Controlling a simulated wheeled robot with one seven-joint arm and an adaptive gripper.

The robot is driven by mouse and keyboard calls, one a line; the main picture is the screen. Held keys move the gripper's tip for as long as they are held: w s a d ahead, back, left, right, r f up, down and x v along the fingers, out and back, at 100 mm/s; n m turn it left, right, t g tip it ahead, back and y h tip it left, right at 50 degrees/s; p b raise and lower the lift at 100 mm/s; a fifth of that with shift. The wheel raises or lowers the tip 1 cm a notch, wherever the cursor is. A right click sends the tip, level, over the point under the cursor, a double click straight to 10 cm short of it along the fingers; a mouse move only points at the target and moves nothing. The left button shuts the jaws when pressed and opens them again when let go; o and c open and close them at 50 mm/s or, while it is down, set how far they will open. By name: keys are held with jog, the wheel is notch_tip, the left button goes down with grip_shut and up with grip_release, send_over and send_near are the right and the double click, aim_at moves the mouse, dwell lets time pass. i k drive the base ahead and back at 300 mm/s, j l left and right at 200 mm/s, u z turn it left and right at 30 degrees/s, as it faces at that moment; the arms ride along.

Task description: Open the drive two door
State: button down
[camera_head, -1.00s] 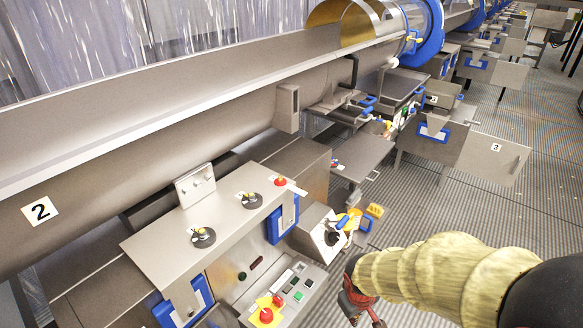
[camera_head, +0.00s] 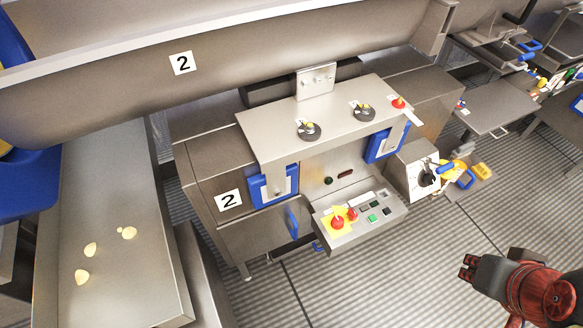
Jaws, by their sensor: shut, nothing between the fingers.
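The machine marked 2 (camera_head: 229,200) stands in the middle of the picture, a grey metal cabinet with a sloped top. I cannot tell which panel is the drive two door. My gripper (camera_head: 466,267) is at the lower right, shut and empty, above the floor and apart from the machine.
A control box with a red button (camera_head: 337,222) juts from the front. A switch box (camera_head: 418,170) with yellow and blue parts stands to its right. A grey ledge (camera_head: 100,215) fills the left. Open grated floor (camera_head: 400,260) lies in front.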

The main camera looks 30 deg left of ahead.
aim_at(250, 236)
jog(key=u, duration=1.75)
jog(key=k+j+z, duration=0.15)
jog(key=j+z, duration=0.15)
jog(key=k+j+z, duration=0.15)
jog(key=z, duration=0.15)
jog(key=j, duration=0.1)
